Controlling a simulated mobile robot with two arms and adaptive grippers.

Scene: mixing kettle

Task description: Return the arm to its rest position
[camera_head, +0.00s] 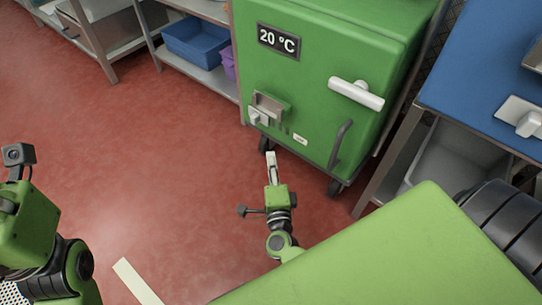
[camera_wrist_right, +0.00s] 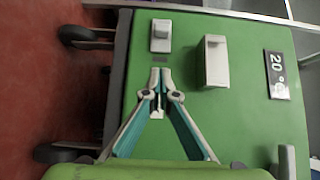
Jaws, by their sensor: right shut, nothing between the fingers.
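My right gripper (camera_head: 271,160) is in front of the lower part of a green cabinet. In the right wrist view its two fingers (camera_wrist_right: 161,74) meet at their tips, with nothing between them. The green cabinet (camera_head: 310,75) stands on wheels and fills most of the wrist view (camera_wrist_right: 215,120). Its 20 °C display (camera_head: 279,40) also shows in the wrist view (camera_wrist_right: 277,74). The head view shows a white handle (camera_head: 356,95) and a grey metal fitting (camera_head: 268,105) on its front. My left arm is at the lower left; its fingers do not show.
A blue-topped table (camera_head: 485,80) with a grey bin (camera_head: 450,160) under it stands right of the cabinet. Shelving with a blue crate (camera_head: 194,42) is at the back left. The red floor (camera_head: 150,150) between is clear, with a pale strip (camera_head: 136,281) at the front.

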